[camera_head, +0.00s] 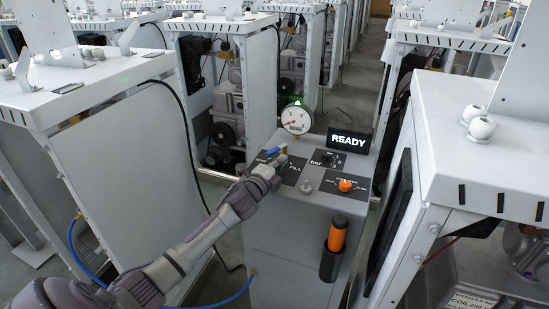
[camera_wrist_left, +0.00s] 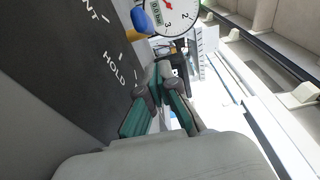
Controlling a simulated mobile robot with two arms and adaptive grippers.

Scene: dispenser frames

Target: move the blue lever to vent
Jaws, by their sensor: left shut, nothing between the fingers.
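The blue lever (camera_wrist_left: 141,20) shows at the top of the left wrist view, beside the dial gauge. In the head view it is a small blue piece (camera_head: 272,151) at the left of the console top. My left gripper (camera_head: 279,160) is over the lever's label plate, close to the lever and partly covering the plate. In the left wrist view its fingers (camera_wrist_left: 162,70) are shut and empty, with a gap between them and the lever. HOLD and part of another word, ending in NT, show on the plate (camera_wrist_left: 85,55). I cannot tell the lever's exact setting. My right gripper is out of view.
The console (camera_head: 295,235) carries a round gauge (camera_head: 296,119), a READY display (camera_head: 350,141), an orange knob (camera_head: 345,185) and an orange-handled tool (camera_head: 337,235) in a front holder. White cabinets (camera_head: 120,160) stand left and right (camera_head: 455,150). A narrow aisle runs behind.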

